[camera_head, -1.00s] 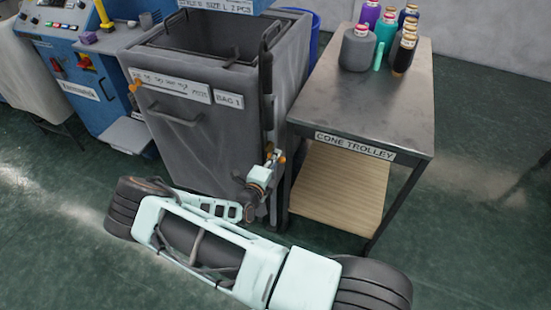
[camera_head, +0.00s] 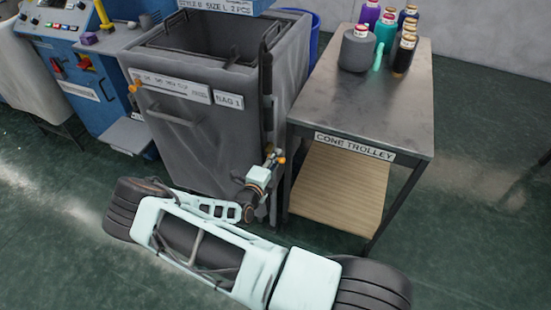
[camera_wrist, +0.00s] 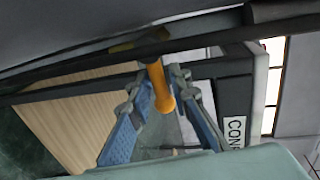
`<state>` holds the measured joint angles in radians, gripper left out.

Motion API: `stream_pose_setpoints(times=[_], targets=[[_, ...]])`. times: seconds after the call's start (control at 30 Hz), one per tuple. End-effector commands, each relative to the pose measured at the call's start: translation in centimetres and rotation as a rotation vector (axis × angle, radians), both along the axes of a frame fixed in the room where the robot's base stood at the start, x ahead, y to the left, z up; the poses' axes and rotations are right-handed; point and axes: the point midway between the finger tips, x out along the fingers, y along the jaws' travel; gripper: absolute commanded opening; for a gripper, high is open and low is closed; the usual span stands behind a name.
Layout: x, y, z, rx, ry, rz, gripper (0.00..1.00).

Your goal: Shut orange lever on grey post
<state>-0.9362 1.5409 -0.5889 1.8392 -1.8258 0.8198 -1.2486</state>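The orange lever (camera_wrist: 162,90) shows in the wrist view as a rounded rod with a knob end, sticking out from a dark grey bar (camera_wrist: 215,38), which seems to be the post. My gripper (camera_wrist: 158,84) has its two blue-padded fingers apart, one on each side of the lever. I cannot tell whether either finger touches it. In the head view the dark grey post (camera_head: 266,85) stands upright at the bag cart's right front corner. My gripper (camera_head: 275,157) is low beside it, with small orange spots there; the arm partly hides the lever.
The grey bag cart (camera_head: 180,125) stands left of the post, with another orange piece (camera_head: 134,86) on its left corner. The cone trolley (camera_head: 390,115) stands close on the right, carrying several yarn cones. A blue machine (camera_head: 85,65) is at far left. Green floor is open in front.

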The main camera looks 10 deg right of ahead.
Motion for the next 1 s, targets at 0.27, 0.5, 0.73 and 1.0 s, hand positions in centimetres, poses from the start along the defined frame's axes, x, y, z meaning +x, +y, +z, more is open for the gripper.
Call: stream_pose_setpoints(times=[0.27,0.5,0.73,1.0], targets=[[-3.2,2.6,0.8,0.002,0.001,0.003,0.18],[-7.2,5.4,1.7,0.002,0.002,0.003,0.18],[-9.2,6.8,2.2,0.0,0.001,0.0,0.18],[-9.4,6.9,2.3,0.0,0.001,0.0,0.18]])
